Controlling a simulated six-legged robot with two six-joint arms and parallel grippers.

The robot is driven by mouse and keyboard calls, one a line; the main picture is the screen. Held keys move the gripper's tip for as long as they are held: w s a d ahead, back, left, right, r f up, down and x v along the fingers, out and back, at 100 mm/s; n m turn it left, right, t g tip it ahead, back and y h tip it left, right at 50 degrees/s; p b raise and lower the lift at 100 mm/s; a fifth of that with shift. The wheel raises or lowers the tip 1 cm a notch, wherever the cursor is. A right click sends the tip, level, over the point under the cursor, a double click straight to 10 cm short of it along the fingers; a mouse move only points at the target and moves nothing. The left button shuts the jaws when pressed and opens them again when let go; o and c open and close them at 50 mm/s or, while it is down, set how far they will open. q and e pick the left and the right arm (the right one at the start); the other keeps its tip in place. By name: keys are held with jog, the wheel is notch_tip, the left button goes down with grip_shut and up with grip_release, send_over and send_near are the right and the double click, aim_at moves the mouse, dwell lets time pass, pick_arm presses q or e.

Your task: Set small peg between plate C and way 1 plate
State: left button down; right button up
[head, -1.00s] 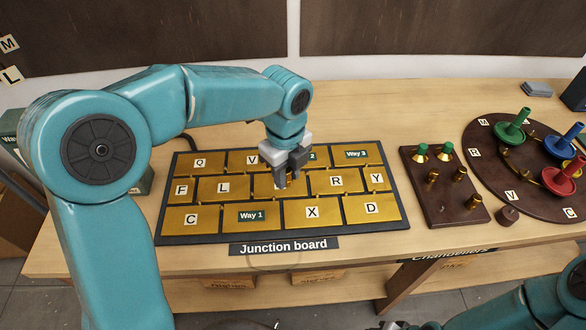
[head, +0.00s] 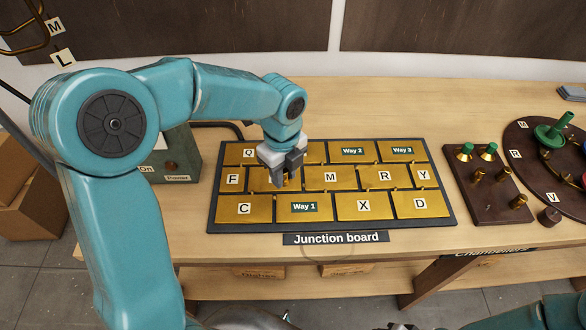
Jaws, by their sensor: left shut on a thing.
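The black-framed junction board (head: 440,212) lies on the bench with its brass plates in three rows. Plate C (head: 228,210) is at the front left, and the way 1 plate (head: 290,212) is just right of it, with a narrow gap between. My left gripper (head: 287,181) points down over the middle row and hides the label of the plate between F and M. It is shut on the small peg, which is mostly hidden by the fingers. Of my right arm only parts show at the bottom right edge; its fingertips cannot be made out.
A dark wooden block (head: 487,202) with green-topped and brass pegs stands right of the board. A round dark board (head: 528,168) with coloured pieces is beyond it. A green power box (head: 176,163) stands at the left. The bench is clear behind the board.

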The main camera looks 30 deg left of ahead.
aim_at(274, 196)
pick_arm(q)
jog(key=shift+s+a+f, duration=0.1)
jog(key=shift+a+f, duration=0.05)
jog(key=shift+a, duration=0.2)
jog(key=shift+s+a+f+n, duration=0.15)
jog(key=shift+a+n, duration=0.05)
jog(key=shift+a, duration=0.3)
jog(key=shift+s+a+f+n, duration=0.1)
jog(key=shift+a+f+n, duration=0.1)
jog(key=shift+a, duration=0.3)
jog(key=shift+d+f+b, duration=0.1)
jog(key=shift+f+b, duration=0.2)
jog(key=shift+f, duration=0.1)
notch_tip(274, 196, down, 5)
jog(key=b, duration=0.4)
jog(key=shift+w+f+b, duration=0.15)
jog(key=shift+f+b, duration=0.35)
jog(key=shift+b, duration=0.05)
jog(key=shift+r, duration=0.1)
jog(key=shift+f+b, duration=0.4)
jog(key=shift+f, duration=0.25)
